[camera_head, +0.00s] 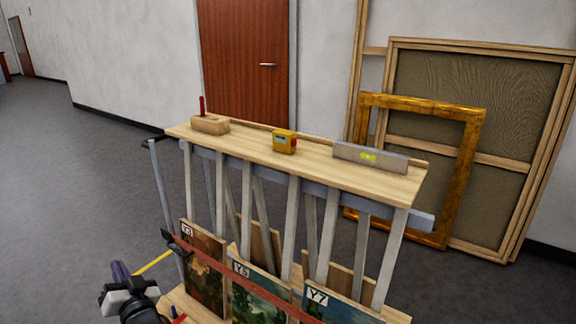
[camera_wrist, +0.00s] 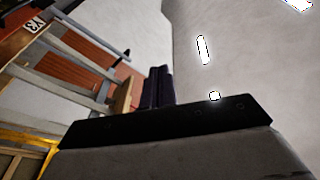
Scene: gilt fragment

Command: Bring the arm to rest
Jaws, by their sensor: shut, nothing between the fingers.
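My gripper (camera_wrist: 158,86) shows in the wrist view as two dark fingers side by side, shut with nothing between them. In the head view the end of my arm, with my gripper (camera_head: 120,270), is at the lower left, beside the left end of a wooden rack (camera_head: 300,163). It is below the rack's top shelf and apart from the painting marked Y3 (camera_head: 204,270). The wrist view is tilted and shows the rack at its left (camera_wrist: 75,62).
On the rack's top are a wooden block with a red peg (camera_head: 210,124), a yellow box (camera_head: 284,141) and a grey bar (camera_head: 370,157). Paintings Y5 (camera_head: 258,298) and Y7 (camera_head: 335,308) stand below. Large frames (camera_head: 480,100) lean on the wall. Floor (camera_head: 75,160) at left is clear.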

